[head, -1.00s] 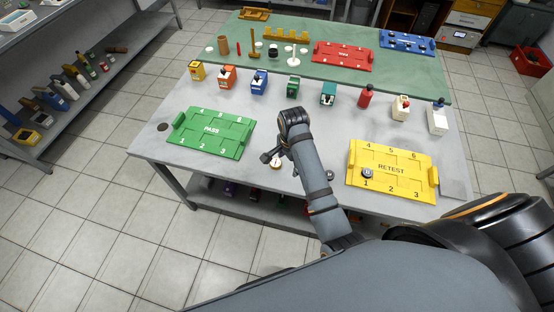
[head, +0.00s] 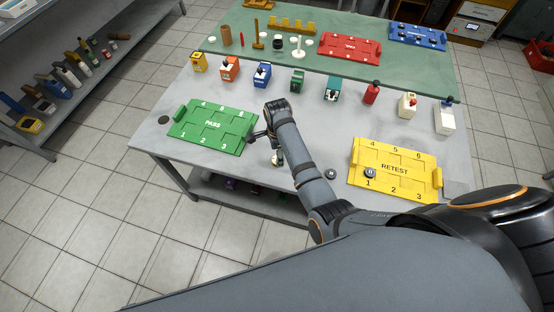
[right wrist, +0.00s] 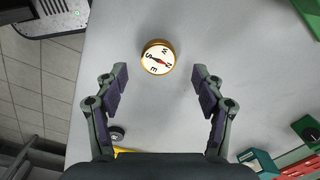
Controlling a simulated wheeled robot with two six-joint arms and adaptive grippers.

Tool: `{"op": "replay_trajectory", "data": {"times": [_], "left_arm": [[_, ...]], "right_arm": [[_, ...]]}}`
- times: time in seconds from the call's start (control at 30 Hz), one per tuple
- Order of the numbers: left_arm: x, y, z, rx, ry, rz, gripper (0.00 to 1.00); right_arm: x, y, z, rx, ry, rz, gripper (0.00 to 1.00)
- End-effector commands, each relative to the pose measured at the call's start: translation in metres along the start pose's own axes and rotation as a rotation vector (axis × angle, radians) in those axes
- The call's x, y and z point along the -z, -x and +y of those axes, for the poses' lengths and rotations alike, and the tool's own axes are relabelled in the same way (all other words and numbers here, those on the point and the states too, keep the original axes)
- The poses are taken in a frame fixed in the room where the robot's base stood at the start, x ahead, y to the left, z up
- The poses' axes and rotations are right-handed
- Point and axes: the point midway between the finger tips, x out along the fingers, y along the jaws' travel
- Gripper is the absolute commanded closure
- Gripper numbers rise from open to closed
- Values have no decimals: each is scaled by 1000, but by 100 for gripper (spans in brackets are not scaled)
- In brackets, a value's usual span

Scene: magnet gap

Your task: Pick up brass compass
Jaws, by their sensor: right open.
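The brass compass (right wrist: 158,58) is a small round case with a white dial and a red needle. It lies face up on the grey table. In the head view the compass (head: 278,159) is close to the table's front edge, partly hidden by my right gripper. My right gripper (head: 264,139) is over the table beside the green PASS tray. In the right wrist view my right gripper (right wrist: 159,78) is open and empty, with the compass ahead of and between its spread fingertips, apart from both. My left gripper is not in view.
The green PASS tray (head: 212,127) is left of the gripper and the yellow RETEST tray (head: 394,170) is to the right. A small dark puck (head: 331,174) lies between the compass and the yellow tray. Several coloured blocks, such as a blue one (head: 262,76), stand farther back.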

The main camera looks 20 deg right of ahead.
Motion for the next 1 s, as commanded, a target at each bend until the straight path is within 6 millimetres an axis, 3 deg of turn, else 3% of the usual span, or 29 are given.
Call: {"op": "replay_trajectory", "data": {"times": [0.2,0.47,0.87,1.0], "left_arm": [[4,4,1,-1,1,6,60],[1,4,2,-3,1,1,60],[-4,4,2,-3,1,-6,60],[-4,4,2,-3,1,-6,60]], "right_arm": [[-1,-31,2,0,-1,1,31],[-2,-34,2,1,-1,0,32],[-2,-33,2,1,0,0,87],[-2,-33,2,1,0,0,90]]}}
